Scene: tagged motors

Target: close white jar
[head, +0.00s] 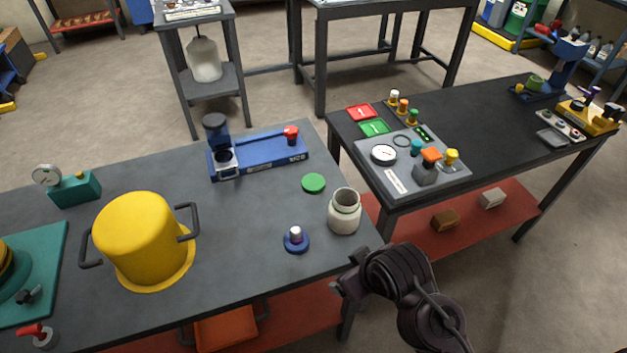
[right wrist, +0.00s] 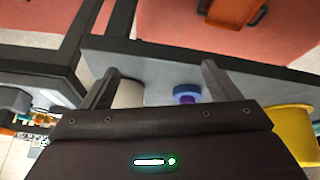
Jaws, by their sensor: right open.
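A white jar (head: 344,212) stands upright and uncovered near the right end of the left table; its dark mouth shows. A flat green disc (head: 313,183), which looks like a lid, lies on the table just behind and left of the jar. My right gripper (head: 340,288) is near the table's front right corner, in front of the jar and apart from it. In the right wrist view my right gripper (right wrist: 155,85) is open with nothing held; the jar (right wrist: 128,95) shows partly behind the finger at the left. My left gripper is not in view.
A blue-based knob (head: 296,240) stands left of the jar and shows in the right wrist view (right wrist: 186,93). A yellow pot (head: 145,240) and a blue fixture (head: 258,155) share the table (head: 235,285). A gap separates it from the right table (head: 480,130), which holds a gauge panel (head: 405,165).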

